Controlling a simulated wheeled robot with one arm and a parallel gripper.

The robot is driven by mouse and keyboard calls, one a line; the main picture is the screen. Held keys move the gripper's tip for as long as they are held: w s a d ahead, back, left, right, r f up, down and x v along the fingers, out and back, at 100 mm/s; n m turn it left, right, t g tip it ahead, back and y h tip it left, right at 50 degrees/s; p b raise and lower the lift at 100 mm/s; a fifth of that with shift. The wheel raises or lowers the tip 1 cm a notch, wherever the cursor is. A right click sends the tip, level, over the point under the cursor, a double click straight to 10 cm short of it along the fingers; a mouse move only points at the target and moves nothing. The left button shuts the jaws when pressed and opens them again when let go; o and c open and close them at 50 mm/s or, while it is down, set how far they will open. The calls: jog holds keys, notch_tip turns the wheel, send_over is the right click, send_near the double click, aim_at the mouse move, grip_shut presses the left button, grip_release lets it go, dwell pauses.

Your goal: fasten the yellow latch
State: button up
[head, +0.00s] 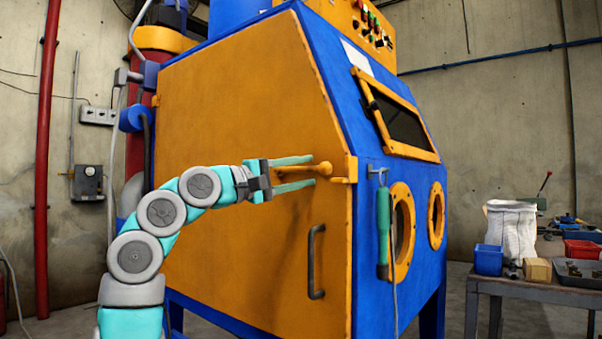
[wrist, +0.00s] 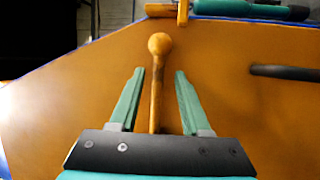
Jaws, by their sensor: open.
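The yellow latch (head: 322,168) is a bar with a round knob on the orange side door (head: 230,110) of the blaster cabinet. It lies nearly level, with its knob close to the yellow catch (head: 346,181) at the door's right edge. In the wrist view the latch (wrist: 158,46) runs up between my fingers, its knob beyond the fingertips, just short of the catch (wrist: 164,10). My gripper (head: 312,170) is open, with one teal finger on each side of the bar. In the wrist view my gripper (wrist: 159,72) shows gaps on both sides of the bar.
A dark door handle (head: 316,262) stands out below the latch. A teal-handled tool (head: 383,225) hangs on the blue front by the corner. A grey worktable (head: 540,290) with boxes stands at the right. A red pipe (head: 45,150) runs up the left wall.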

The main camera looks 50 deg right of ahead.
jog(key=shift+a, duration=0.1)
jog(key=v, duration=0.7)
jog(key=shift+w+a, duration=0.15)
jog(key=shift+a, duration=0.15)
